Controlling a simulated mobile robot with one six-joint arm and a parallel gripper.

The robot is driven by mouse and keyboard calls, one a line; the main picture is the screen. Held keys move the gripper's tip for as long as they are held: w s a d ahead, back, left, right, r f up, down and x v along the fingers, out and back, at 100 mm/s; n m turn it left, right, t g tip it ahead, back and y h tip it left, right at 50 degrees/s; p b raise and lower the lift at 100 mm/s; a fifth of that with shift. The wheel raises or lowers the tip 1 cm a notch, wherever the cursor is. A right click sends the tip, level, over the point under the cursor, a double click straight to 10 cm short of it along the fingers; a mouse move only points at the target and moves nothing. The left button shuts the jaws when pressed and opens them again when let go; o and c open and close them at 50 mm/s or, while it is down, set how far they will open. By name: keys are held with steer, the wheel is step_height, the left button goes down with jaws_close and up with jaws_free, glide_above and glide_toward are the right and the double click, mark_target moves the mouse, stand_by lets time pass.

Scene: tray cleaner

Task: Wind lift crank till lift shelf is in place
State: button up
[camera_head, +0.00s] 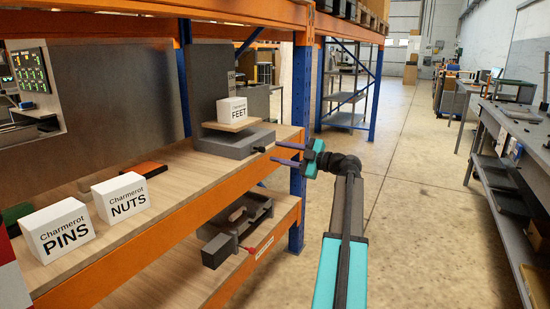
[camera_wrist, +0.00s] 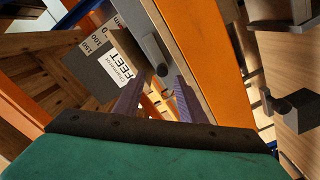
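The grey lift (camera_head: 208,85) stands on the upper rack shelf. Its small wooden lift shelf (camera_head: 232,125) sits a little above the lift's base and carries a white FEET box (camera_head: 232,108). The box also shows in the wrist view (camera_wrist: 120,66). The dark lift crank (camera_head: 259,149) sticks out at the base's front; its grey arm and knob show in the wrist view (camera_wrist: 153,50). My gripper (camera_head: 275,152) is open, its purple fingers pointing at the crank. In the wrist view the knob lies at or just beyond the fingertips, between them. Contact cannot be told.
White PINS (camera_head: 58,230) and NUTS (camera_head: 121,197) boxes stand on the upper shelf at left. A grey device (camera_head: 235,225) sits on the lower shelf. The orange shelf beam (camera_head: 190,223) and blue rack post (camera_head: 299,105) are close to my gripper. The aisle floor at right is clear.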

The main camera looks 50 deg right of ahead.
steer(key=shift+s+d, duration=0.15)
steer(key=shift+s, duration=0.4)
steer(key=shift+c, duration=0.3)
